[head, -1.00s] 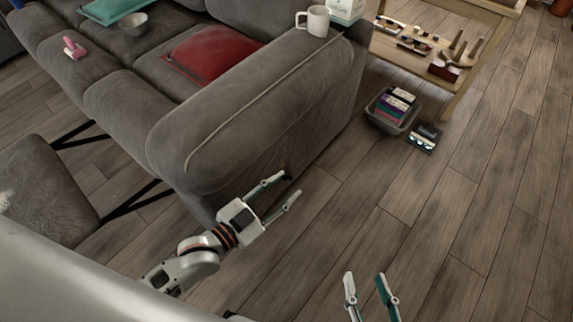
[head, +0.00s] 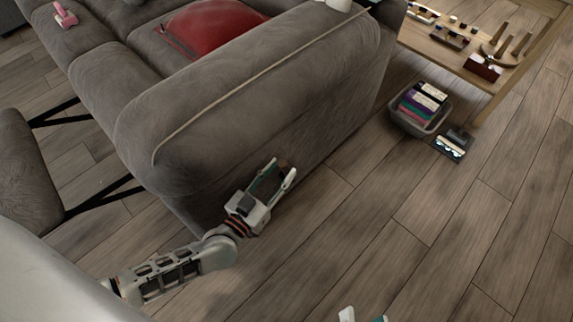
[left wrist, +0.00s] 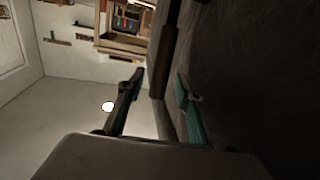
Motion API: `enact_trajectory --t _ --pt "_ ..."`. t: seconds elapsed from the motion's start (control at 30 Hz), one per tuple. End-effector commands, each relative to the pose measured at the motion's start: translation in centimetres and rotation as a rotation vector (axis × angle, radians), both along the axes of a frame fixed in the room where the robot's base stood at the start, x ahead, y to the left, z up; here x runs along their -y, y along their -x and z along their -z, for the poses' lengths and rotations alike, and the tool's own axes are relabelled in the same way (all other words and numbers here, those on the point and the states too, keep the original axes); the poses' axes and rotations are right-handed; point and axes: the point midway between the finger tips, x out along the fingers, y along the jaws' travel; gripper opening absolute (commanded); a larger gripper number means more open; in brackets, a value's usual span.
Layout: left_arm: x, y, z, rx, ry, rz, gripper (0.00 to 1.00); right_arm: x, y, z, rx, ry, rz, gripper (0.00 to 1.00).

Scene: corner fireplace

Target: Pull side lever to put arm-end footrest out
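The grey sofa's near arm (head: 260,95) fills the middle of the head view. A small brown piece, probably the side lever (head: 284,163), is low on its outer side, largely hidden by my fingers. My left gripper (head: 280,168) is open, its fingers apart around that piece. In the left wrist view a brown bar (left wrist: 164,62) lies between or just beyond the open fingertips (left wrist: 160,76); I cannot tell whether they touch it. A grey padded footrest panel (head: 22,175) stands out from the sofa front on black links. My right gripper (head: 364,317) shows only its parted fingertips at the bottom edge.
A grey bin (head: 398,121) of colourful items and a dark box (head: 453,145) are on the floor beyond the sofa arm. A wooden table (head: 487,80) stands at upper right. A red cushion (head: 205,32) lies on the sofa.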

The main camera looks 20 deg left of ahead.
Motion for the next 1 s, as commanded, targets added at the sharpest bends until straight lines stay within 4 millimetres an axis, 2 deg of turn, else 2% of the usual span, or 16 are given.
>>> enact_trajectory --t 0.23,0.53,0.57,0.6,0.7,1.0 --pt "0.4 -2.2 0.2 -0.003 -0.001 0.001 0.35 -0.5 0.2 0.2 -0.017 -0.057 0.023 0.4" --pt "0.5 -2.6 0.1 -0.001 -0.002 0.001 0.35 -0.6 0.2 0.1 -0.017 -0.063 0.024 0.4" --pt "0.5 -2.6 0.0 -0.001 -0.002 0.001 0.32 -0.6 0.2 0.1 -0.017 -0.063 0.024 0.4" --pt "0.5 -2.6 0.1 -0.001 -0.001 0.001 0.22 -0.6 0.2 0.1 -0.017 -0.063 0.024 0.4" --pt "0.5 -2.6 0.1 -0.001 -0.001 0.001 0.0 -0.6 0.2 0.1 -0.017 -0.063 0.024 0.4" --pt "0.5 -2.8 -0.3 -0.006 -0.004 0.001 0.0 -0.5 -0.1 -0.4 -0.001 -0.048 0.018 0.4"
